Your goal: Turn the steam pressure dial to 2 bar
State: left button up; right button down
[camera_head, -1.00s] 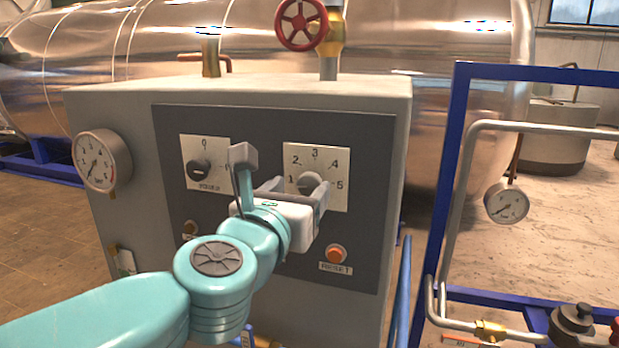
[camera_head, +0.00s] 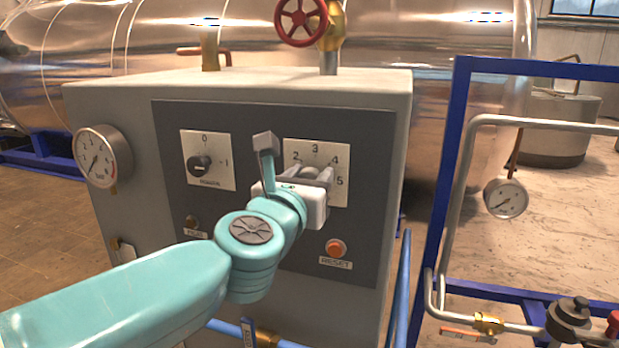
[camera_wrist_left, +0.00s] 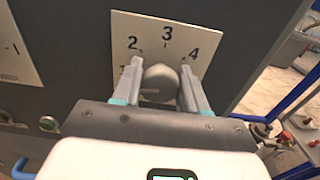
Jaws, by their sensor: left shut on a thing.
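The steam pressure dial (camera_wrist_left: 160,84) is a grey knob on a white plate (camera_wrist_left: 150,30) marked with numbers; 2, 3 and 4 read clearly in the left wrist view. In the head view the plate (camera_head: 334,150) sits at the upper right of the dark panel, and my gripper partly covers the dial and the plate's lower part. My left gripper (camera_head: 310,176) is shut on the dial, with one finger on each side of it, as the left wrist view (camera_wrist_left: 160,88) also shows. Which number the dial points at I cannot tell. My right gripper is not in view.
On the same panel (camera_head: 372,230) are a black 0/1 switch (camera_head: 200,166), an orange reset button (camera_head: 335,247) and a small lamp (camera_head: 192,222). A gauge (camera_head: 102,157) is on the cabinet's left. A blue frame (camera_head: 455,150) with pipes stands at the right.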

pick_arm(q)
jog(key=shift+r, duration=0.1)
jog(key=m, duration=0.5)
jog(key=shift+r+p, duration=0.1)
jog(key=shift+p, duration=0.3)
jog(key=shift+d+m+p, duration=0.1)
jog(key=shift+m+p, duration=0.3)
jog(key=shift+m, duration=1.9)
jog(key=shift+s, duration=0.1)
jog(key=o, duration=1)
